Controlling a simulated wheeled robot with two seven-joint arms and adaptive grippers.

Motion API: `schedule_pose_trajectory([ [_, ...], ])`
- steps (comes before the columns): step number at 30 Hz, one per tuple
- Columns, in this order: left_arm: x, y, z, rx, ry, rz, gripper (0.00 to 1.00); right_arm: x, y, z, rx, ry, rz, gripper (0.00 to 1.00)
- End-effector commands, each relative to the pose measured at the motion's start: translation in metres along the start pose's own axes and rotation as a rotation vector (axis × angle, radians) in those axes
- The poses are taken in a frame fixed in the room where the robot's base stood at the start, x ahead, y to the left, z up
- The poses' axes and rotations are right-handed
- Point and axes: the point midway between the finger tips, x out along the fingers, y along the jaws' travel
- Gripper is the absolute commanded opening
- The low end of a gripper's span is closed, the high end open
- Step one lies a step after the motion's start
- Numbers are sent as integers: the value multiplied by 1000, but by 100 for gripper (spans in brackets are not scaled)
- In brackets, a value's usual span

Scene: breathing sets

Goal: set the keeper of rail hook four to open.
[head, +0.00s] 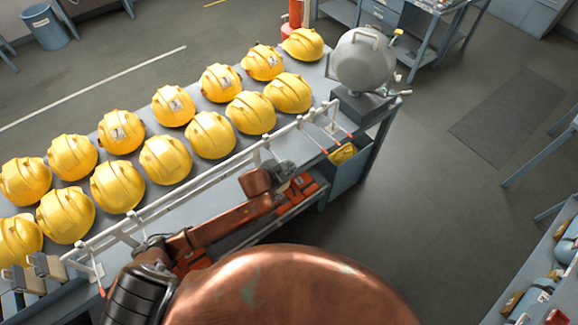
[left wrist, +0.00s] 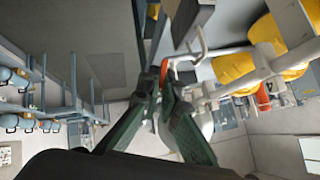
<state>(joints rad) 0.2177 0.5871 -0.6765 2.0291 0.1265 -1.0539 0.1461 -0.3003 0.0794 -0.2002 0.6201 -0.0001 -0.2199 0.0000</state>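A white rail (head: 200,183) with hooks runs along the table's front edge. Several hooks carry red-tipped keepers, one (head: 323,151) toward the rail's right end. No hook numbers are readable, so I cannot tell which is four. My left gripper (head: 287,166) is at the rail, left of that keeper. In the left wrist view its dark fingers (left wrist: 165,80) come together at the tips. A red keeper (left wrist: 183,66) shows right by the tips; I cannot tell whether they touch it or whether it stands open. My right gripper is not in view.
Yellow helmets (head: 210,134) stand in two rows behind the rail. A grey canister (head: 363,62) stands at the table's right end. Grey blocks (head: 47,266) hang at the rail's left end. Orange cases (head: 300,189) lie below. Open floor (head: 440,215) is to the right.

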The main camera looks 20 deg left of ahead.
Motion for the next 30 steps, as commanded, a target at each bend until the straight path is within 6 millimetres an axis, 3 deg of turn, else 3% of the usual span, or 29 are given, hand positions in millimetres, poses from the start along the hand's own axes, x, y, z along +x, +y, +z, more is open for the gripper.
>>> schedule_pose_trajectory([
  [14,6,18,6,317,-1,-317,0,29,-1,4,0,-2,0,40],
  [30,15,29,14,655,-2,-655,0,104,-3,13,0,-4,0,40],
])
